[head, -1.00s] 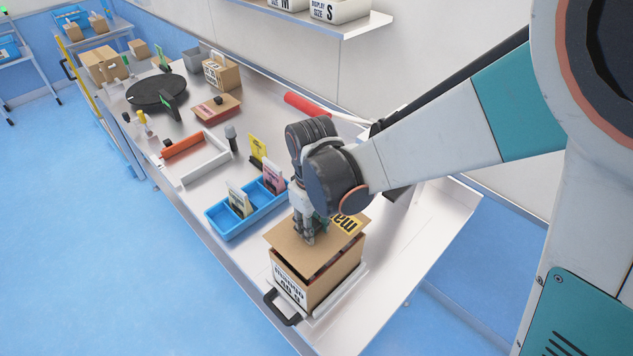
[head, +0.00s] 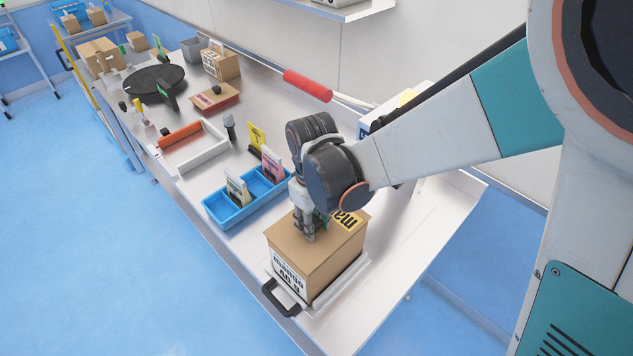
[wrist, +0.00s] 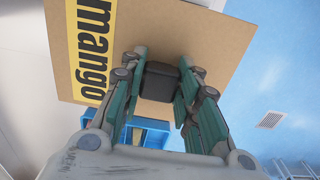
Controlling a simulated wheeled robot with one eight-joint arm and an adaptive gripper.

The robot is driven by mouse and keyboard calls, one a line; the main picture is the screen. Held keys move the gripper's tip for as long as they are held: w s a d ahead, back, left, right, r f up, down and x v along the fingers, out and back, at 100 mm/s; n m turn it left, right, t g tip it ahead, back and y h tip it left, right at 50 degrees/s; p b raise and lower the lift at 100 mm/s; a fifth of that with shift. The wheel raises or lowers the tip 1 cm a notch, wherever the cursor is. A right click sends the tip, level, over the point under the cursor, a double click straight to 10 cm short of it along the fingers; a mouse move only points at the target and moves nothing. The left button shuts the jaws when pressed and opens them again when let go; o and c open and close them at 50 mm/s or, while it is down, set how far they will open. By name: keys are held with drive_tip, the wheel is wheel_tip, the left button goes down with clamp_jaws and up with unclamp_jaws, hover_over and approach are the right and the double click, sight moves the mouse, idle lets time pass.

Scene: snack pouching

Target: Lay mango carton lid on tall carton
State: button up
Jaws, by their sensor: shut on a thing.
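The mango carton lid (head: 292,241) is a flat brown cardboard sheet with a yellow label. It lies on top of the tall carton (head: 321,275), and its edges look close to the carton's edges. The carton's front has a white mango label. My gripper (head: 309,236) is above the lid, shut on the lid's dark knob (wrist: 160,82). In the wrist view the lid (wrist: 185,30) fills the top, with the yellow mango strip at the left. The carton's inside is hidden by the lid.
The carton stands on a white tray with a black handle (head: 283,299) at the table's front edge. A blue bin (head: 232,221) with pouches stands just behind-left. A white tray with an orange bar (head: 180,136) and a red roller (head: 307,85) lie further back.

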drive_tip(key=o, duration=1.2)
drive_tip(key=shift+c, duration=0.2)
